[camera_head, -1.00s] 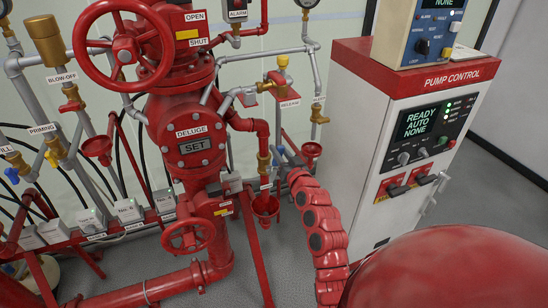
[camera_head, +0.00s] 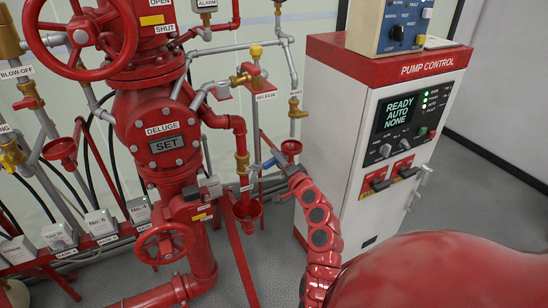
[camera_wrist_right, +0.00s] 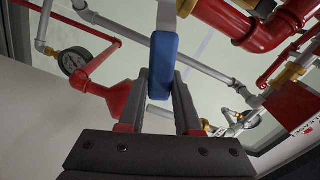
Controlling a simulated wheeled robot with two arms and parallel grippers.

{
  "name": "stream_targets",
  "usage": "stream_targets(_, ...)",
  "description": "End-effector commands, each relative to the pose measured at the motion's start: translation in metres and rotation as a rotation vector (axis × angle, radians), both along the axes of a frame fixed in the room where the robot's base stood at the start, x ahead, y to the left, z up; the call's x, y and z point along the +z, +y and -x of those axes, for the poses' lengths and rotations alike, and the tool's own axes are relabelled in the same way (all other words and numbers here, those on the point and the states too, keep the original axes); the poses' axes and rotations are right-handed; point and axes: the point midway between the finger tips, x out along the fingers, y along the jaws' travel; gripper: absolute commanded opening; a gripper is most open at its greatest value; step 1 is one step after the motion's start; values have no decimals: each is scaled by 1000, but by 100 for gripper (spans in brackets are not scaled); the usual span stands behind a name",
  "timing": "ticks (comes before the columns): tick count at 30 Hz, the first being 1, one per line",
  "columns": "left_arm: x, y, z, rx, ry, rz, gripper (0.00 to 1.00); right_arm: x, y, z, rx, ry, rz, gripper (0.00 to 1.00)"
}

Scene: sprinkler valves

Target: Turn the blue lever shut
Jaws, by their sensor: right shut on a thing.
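The lever's pivot is not clear in either view. My left gripper is not in view.
A red funnel (camera_head: 291,147) is close to my right gripper, and another red cup (camera_head: 247,210) hangs below the brass valve. The white pump control cabinet (camera_head: 335,150) stands at right. The red deluge valve (camera_head: 160,130) and pipes crowd the left. Grey floor is open at far right.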

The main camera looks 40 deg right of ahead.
Motion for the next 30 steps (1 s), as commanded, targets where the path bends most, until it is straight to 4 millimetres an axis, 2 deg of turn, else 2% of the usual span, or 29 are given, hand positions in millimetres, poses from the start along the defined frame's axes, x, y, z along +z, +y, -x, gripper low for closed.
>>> stream_targets(3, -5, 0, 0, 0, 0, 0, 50, -12, -4, 1, -2, -20, -94, 0)
stream_targets(12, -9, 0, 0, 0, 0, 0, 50, -30, -5, 1, 0, -62, -270, 0)
stream_targets(30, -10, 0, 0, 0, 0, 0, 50, -38, -5, 2, 0, -81, -351, 0)
